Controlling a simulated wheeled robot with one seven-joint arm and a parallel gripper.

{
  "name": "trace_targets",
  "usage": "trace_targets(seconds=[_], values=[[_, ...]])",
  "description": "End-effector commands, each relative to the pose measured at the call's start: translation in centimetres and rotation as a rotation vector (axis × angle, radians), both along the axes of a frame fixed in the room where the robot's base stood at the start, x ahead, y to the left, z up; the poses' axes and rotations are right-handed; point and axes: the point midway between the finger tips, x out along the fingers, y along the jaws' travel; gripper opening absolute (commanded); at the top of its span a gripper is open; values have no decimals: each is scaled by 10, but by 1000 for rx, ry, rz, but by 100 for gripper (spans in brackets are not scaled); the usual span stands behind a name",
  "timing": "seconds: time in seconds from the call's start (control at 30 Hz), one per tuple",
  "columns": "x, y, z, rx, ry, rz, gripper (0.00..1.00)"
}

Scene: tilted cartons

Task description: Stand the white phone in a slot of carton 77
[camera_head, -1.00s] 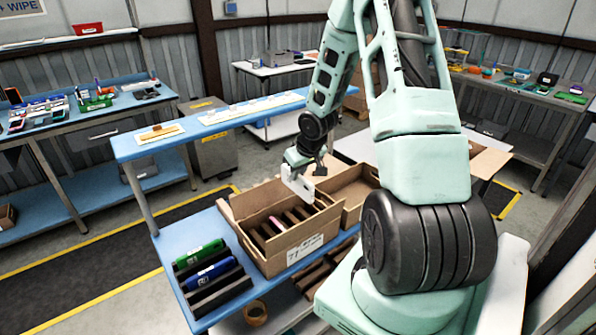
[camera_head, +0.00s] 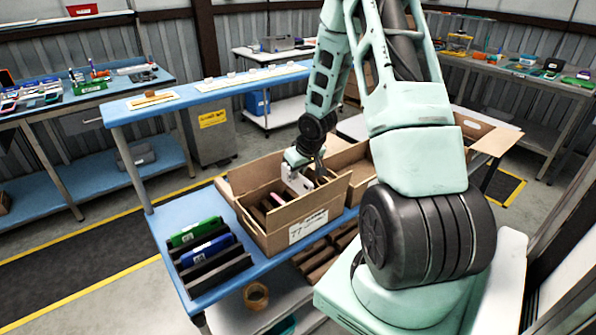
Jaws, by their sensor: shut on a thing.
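Carton 77 (camera_head: 290,234) is an open brown cardboard box, tilted on the blue table, with a white label on its front. Dark dividers part its inside into slots, and a pinkish thing (camera_head: 277,198) shows in one of them. My gripper (camera_head: 298,170) is over the back right part of the carton, pointing down. It is shut on the white phone (camera_head: 296,181), which hangs upright with its lower part down among the dividers. The fingertips are too small to make out, and I cannot tell which slot the phone is in or whether it touches the bottom.
A second open carton (camera_head: 352,163) stands right behind carton 77. A black rack (camera_head: 218,272) with a green and a blue item stands at the left front of the blue table (camera_head: 172,222). A roll of tape (camera_head: 255,295) lies below.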

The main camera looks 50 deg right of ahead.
Motion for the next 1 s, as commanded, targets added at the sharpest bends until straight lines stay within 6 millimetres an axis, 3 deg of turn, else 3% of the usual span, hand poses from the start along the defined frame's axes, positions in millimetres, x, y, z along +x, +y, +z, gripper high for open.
trace_targets(seconds=[1.0], values=[[1, 0, -66, 0, -1, 1, 0]])
